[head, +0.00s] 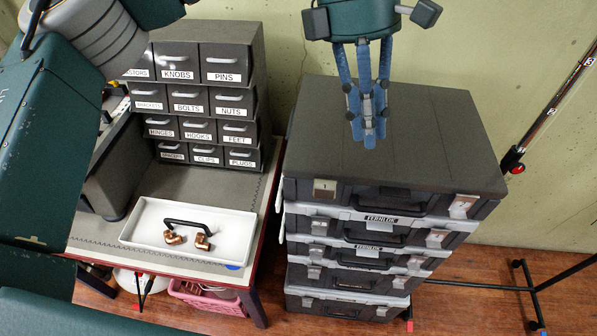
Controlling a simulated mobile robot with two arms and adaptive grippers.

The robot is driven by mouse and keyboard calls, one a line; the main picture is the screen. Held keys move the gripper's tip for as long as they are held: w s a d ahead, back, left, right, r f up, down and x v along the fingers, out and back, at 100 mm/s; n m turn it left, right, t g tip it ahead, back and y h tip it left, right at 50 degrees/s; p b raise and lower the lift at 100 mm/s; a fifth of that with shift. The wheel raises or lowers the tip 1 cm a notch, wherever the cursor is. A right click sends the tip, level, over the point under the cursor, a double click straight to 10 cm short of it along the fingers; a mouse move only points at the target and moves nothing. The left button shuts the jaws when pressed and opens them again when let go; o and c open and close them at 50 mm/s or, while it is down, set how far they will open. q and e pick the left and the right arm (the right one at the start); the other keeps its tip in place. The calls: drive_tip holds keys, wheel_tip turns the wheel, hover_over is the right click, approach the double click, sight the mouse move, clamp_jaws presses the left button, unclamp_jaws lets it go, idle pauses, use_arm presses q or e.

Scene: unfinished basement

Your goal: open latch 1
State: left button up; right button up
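A stack of dark grey cases stands right of the bench, with the top case (420,140) showing its lid shut. A beige latch (325,188) with a small dark mark sits at the left of its front; I cannot read the mark surely. A pale latch (462,206) sits at the right of the same front. A dark handle (381,199) lies between them. My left gripper (368,135) hangs above the lid, behind the latches and apart from them. Its blue fingers are drawn together with nothing visible between them. My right gripper is not in view.
A bench on the left holds a labelled drawer cabinet (205,95) and a white tray (235,236) with copper fittings (202,241). A pink basket (208,298) is under it. A thin stand (535,290) is at the right. Floor front right is mostly clear.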

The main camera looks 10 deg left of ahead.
sight(324, 195)
use_arm(q)
drive_tip(key=a+f+y, duration=0.2)
drive_tip(key=a+y, duration=0.1)
drive_tip(key=a, duration=0.3)
drive_tip(key=shift+t, duration=0.3)
drive_tip(key=p+x, duration=0.1)
drive_tip(key=x, duration=0.2)
drive_tip(key=p+x, duration=0.1)
drive_tip(key=x, duration=0.2)
drive_tip(key=d+p+x, duration=0.1)
drive_tip(key=x, duration=0.2)
drive_tip(key=shift+w, duration=0.15)
drive_tip(key=shift+f, duration=0.5)
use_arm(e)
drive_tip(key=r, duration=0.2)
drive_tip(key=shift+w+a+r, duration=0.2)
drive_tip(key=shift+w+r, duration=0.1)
use_arm(q)
drive_tip(key=c, duration=0.4)
clamp_jaws()
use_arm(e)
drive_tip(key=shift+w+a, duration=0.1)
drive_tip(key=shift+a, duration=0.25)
